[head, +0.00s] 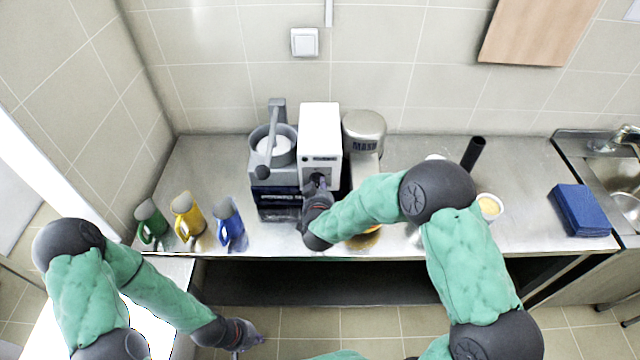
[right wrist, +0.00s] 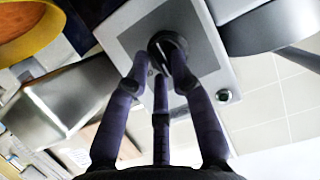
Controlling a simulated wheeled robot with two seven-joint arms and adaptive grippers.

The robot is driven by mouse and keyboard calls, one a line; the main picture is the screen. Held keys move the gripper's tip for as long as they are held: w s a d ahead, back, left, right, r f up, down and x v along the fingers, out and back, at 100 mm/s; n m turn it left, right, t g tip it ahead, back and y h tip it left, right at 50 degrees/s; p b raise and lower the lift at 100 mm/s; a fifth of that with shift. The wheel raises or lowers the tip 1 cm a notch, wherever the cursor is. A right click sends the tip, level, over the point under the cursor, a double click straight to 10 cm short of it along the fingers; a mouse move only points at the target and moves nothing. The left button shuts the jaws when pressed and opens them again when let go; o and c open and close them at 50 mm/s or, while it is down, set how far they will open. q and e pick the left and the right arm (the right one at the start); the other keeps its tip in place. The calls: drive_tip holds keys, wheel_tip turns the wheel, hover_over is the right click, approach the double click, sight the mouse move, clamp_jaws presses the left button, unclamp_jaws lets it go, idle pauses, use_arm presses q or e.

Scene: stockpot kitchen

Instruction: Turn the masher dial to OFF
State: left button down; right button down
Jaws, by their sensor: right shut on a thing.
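A dark round dial (right wrist: 168,46) sits on the grey front panel (right wrist: 128,38) of a white boxy machine (head: 320,125). My right gripper (head: 318,184) is at the front of this machine; in the right wrist view its fingers (right wrist: 166,72) are closed around the dial. The dial's pointer and any OFF mark are hidden or too small to read. A silver rounded unit marked MASH (head: 364,130) stands just right of the white machine. My left gripper (head: 252,340) hangs low in front of the counter, away from everything; its finger opening is unclear.
A grey machine with a bowl (head: 272,160) stands left of the white one. A small cup (head: 489,207), black cylinder (head: 473,153) and blue block (head: 580,210) stand right.

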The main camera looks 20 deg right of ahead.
drive_tip(key=shift+s+a+f, duration=0.3)
drive_tip(key=shift+s+f, duration=0.05)
drive_tip(key=shift+f, duration=0.35)
drive_tip(key=c, duration=1.2)
unclamp_jaws()
drive_tip(key=shift+w, duration=0.1)
drive_tip(key=shift+o, duration=0.2)
drive_tip(key=shift+w+r, duration=0.1)
drive_tip(key=shift+r, duration=0.05)
drive_tip(key=shift+w+d+r, duration=0.1)
drive_tip(key=shift+r, duration=0.15)
drive_tip(key=v, duration=1.2)
